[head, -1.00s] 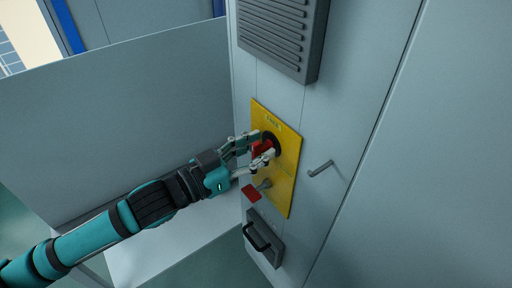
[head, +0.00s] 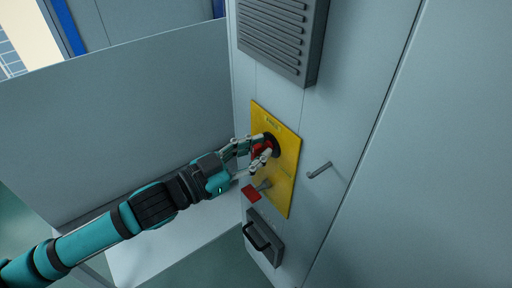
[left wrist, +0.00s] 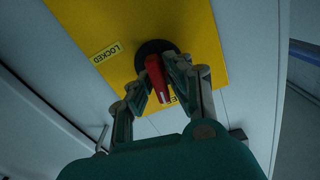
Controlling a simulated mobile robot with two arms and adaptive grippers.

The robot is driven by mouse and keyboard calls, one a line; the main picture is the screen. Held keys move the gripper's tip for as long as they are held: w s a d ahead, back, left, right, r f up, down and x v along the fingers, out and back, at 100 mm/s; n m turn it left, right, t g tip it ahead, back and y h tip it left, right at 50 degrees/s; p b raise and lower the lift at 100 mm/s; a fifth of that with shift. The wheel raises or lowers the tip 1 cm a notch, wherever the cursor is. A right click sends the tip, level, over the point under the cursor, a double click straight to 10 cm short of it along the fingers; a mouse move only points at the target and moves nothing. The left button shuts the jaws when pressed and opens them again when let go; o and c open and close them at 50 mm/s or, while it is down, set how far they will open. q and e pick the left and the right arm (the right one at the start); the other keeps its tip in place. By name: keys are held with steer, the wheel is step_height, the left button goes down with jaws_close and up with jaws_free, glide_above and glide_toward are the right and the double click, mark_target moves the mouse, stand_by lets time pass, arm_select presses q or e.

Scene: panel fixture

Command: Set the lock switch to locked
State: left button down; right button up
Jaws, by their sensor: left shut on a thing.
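The lock switch is a red handle (head: 262,150) on a round black base (head: 273,143), mounted on a yellow plate (head: 284,178). My left gripper (head: 258,148) reaches in from the left and is shut on the red handle. In the left wrist view the red handle (left wrist: 157,80) sits between the two fingers, in front of the black base (left wrist: 154,49). A "LOCKED" label (left wrist: 105,53) shows on the yellow plate to the left of it. Another label below the handle is partly hidden by it and the fingers. My right gripper is not in view.
Below the switch, a red tag-like piece (head: 251,193) on a grey stem sticks out. A black handle (head: 256,238) lies lower, a small metal lever (head: 320,169) to the right, and a ribbed grey box (head: 284,38) above. A grey panel (head: 120,120) stands left.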

arm_select(q)
steer(key=m+p, duration=0.1)
steer(key=m, duration=0.3)
steer(key=shift+p, duration=0.35)
steer(key=m+p, duration=0.1)
steer(key=m, duration=0.3)
steer(key=shift+s, duration=0.1)
steer(key=m+p, duration=0.1)
steer(key=m, duration=0.3)
steer(key=shift+d+f+m, duration=0.1)
steer(key=shift+m, duration=0.2)
steer(key=shift+f+m+p, duration=0.15)
steer(key=shift+m+p, duration=0.4)
steer(key=shift+m, duration=1.05)
steer(key=c, duration=1.4)
jaws_free()
steer(key=shift+o, duration=0.2)
steer(key=v, duration=1.2)
